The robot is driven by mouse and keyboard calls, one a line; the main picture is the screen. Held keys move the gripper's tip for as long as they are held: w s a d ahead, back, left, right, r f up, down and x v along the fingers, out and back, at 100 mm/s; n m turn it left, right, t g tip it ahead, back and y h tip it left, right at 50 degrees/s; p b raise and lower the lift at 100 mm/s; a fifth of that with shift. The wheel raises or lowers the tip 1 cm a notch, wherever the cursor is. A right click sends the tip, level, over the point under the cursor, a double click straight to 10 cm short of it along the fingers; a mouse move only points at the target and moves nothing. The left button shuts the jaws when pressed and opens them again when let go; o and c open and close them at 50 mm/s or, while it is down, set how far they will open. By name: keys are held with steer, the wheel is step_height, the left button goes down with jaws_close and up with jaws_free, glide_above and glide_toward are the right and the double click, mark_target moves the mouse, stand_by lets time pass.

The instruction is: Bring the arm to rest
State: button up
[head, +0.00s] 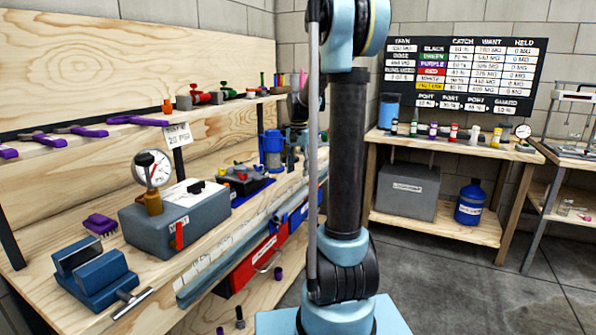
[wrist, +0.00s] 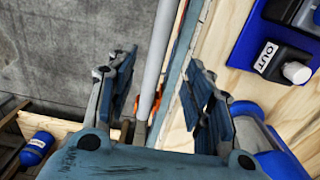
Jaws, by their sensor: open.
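My gripper (wrist: 163,75) shows in the wrist view with its two dark-padded fingers spread apart. No object is clearly held between them. A pale grey bar (wrist: 163,45) runs through the gap in the picture; I cannot tell how near it is. In the head view my arm (head: 345,150) stands upright in the middle, in front of the bench's right end. The gripper is mostly hidden behind the arm there.
A wooden workbench (head: 60,300) on the left carries a grey gauge box (head: 165,225), a blue vise-like block (head: 95,280) and a tool shelf. A second bench (head: 440,150) with small bottles stands at the back right. Grey floor (head: 450,290) at the right is clear.

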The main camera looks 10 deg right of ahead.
steer(key=shift+s, duration=0.1)
steer(key=s+f+n+t, duration=0.1)
steer(key=s+f+n, duration=0.15)
steer(key=s, duration=1.05)
steer(key=s+f+n+t, duration=0.1)
steer(key=s+n, duration=0.2)
steer(key=s, duration=1.1)
steer(key=s+f+n, duration=0.2)
steer(key=s+f, duration=0.5)
steer(key=shift+s+d+f, duration=0.15)
steer(key=shift+s+f, duration=0.05)
steer(key=shift+s, duration=0.15)
